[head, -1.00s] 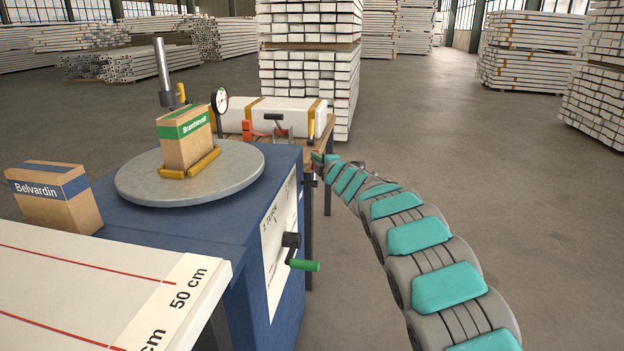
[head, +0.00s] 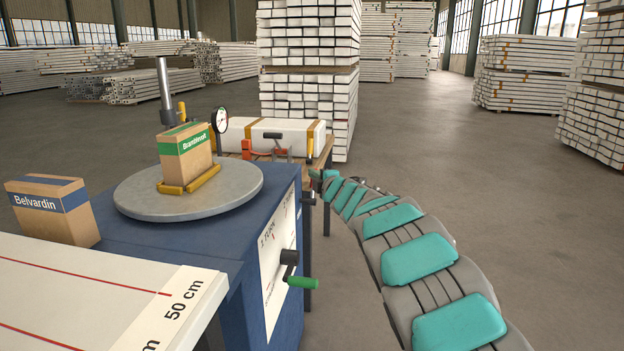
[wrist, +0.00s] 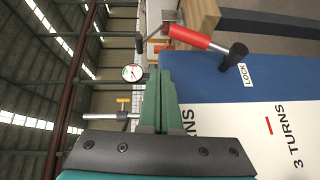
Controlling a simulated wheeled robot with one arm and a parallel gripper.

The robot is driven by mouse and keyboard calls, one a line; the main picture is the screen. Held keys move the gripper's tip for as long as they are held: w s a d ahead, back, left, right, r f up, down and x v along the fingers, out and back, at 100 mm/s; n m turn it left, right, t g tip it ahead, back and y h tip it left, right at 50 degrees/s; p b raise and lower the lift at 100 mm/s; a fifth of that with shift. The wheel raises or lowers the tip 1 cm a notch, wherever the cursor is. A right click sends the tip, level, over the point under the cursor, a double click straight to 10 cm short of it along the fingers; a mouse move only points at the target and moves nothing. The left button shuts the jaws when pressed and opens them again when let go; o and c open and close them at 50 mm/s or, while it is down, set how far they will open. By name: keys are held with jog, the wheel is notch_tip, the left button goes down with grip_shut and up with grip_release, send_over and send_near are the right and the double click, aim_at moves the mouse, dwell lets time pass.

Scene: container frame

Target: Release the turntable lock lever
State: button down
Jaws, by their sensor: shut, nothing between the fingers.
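The lock lever has a red grip (wrist: 190,38) and a black hub (wrist: 235,56) beside a LOCK label, on the blue cabinet's side in the wrist view. In the head view only a dark hub (head: 309,197) shows; I cannot make out the red grip there. My gripper (wrist: 158,74) has green fingers, shut and empty. In the wrist view it lies left of the red grip and apart from it. The grey round turntable (head: 240,194) sits on the blue cabinet (head: 235,240) and carries a Bramblevolt-like, green-banded carton (head: 187,160) in a yellow holder (head: 205,181).
A green-handled crank (head: 302,282) sticks out of the cabinet's side. A dial gauge (head: 221,120) stands behind the turntable. A Belvardin carton (head: 55,210) stands at left. A wooden bench (head: 322,156) with a clamped white block (head: 270,128) is behind.

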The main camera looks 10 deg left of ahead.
jog(key=s+d+r, duration=0.2)
jog(key=s+d, duration=0.1)
jog(key=s, duration=0.2)
jog(key=shift+s+d+r, duration=0.15)
jog(key=shift+d+r, duration=0.1)
jog(key=shift+d, duration=0.1)
jog(key=shift+d, duration=0.1)
